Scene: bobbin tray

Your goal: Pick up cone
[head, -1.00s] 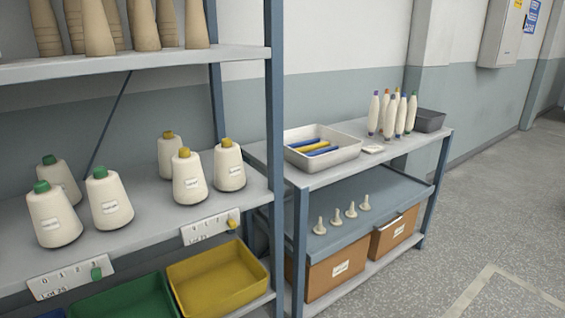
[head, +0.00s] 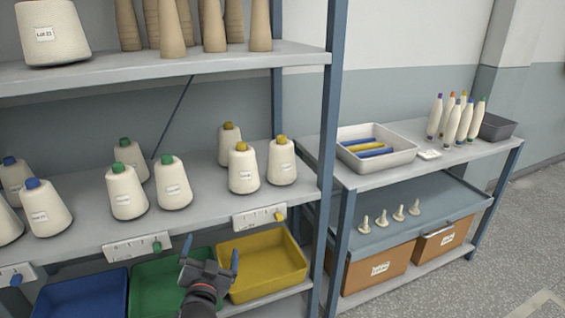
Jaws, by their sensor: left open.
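Several cream yarn cones stand upright on the middle shelf. Blue-topped cones (head: 47,212) are at the left. A larger cone (head: 52,36) with a label sits on the top shelf. My left gripper (head: 211,250) is open and empty, in front of the green and yellow bins and below the middle shelf's edge. My right gripper is not in view.
The shelf edge carries label plates with coloured knobs (head: 259,217). Blue (head: 84,300), green (head: 139,289) and yellow (head: 296,266) bins sit below. A blue rack post (head: 330,150) stands at right, beside a table with a white tray (head: 403,157) and bobbins (head: 452,120).

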